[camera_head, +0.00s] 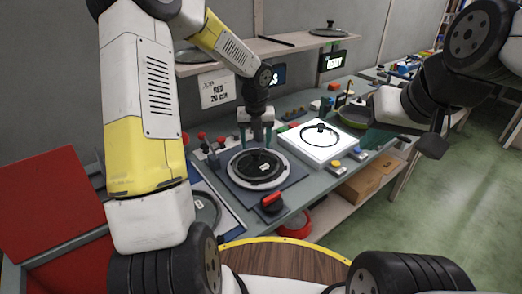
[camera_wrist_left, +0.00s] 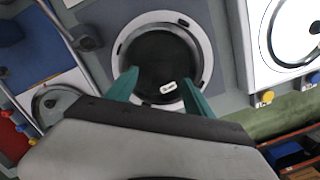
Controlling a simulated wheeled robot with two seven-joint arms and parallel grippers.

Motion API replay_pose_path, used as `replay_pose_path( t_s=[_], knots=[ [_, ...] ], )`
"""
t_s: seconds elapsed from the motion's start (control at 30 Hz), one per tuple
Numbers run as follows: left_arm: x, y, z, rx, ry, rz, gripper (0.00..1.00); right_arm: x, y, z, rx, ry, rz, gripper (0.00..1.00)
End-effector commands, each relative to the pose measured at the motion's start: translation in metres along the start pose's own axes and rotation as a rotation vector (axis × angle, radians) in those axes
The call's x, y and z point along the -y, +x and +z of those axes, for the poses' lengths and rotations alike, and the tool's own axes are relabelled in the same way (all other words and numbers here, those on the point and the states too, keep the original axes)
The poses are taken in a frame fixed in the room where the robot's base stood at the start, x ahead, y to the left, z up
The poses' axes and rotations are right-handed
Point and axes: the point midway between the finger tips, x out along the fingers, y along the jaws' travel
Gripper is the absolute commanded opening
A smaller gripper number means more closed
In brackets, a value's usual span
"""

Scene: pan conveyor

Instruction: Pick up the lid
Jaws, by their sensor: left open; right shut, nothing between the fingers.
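A round dark piece with a pale metal rim and a small white label (camera_head: 257,166) lies on a dark square plate on the bench; I cannot tell whether it is a lid or a pan. It also shows in the left wrist view (camera_wrist_left: 160,58). My left gripper (camera_head: 255,143) is open, pointing down over it, with the green fingers (camera_wrist_left: 158,90) apart and nothing between them. A round lid-like piece with a dark rim and dark knob (camera_head: 320,129) lies on a white square panel to the right. My right gripper (camera_head: 431,146) is shut and empty, off to the right.
Another lid (camera_head: 327,31) lies on the wall shelf (camera_head: 285,45). A grey round piece (camera_head: 206,208) lies at the bench's left. A red-handled thing (camera_head: 271,202) is near the front edge.

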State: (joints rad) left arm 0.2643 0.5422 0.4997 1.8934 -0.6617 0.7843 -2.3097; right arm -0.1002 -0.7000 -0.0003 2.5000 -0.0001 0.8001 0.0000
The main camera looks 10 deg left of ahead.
Motion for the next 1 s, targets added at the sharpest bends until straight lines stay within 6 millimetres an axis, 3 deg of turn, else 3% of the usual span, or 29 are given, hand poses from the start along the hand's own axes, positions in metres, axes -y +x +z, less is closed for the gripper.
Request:
replay_pose_path(
  t_s=[0.33,0.6,0.9,1.0],
  knots=[
    [-0.001,0.045,0.001,-0.002,-0.001,0.001,0.61,0.0,0.0,0.0,0.0,0.0,0.0,0.0],
    [-0.001,0.05,0.001,0.001,-0.003,0.0,0.59,0.0,0.0,0.0,0.0,0.0,0.0,0.0],
    [-0.001,0.049,0.002,0.001,-0.003,0.0,0.0,0.0,0.0,0.0,0.0,0.0,0.0,0.0],
    [-0.001,0.049,0.002,0.001,-0.003,0.0,0.0,0.0,0.0,0.0,0.0,0.0,0.0,0.0]
  ],
)
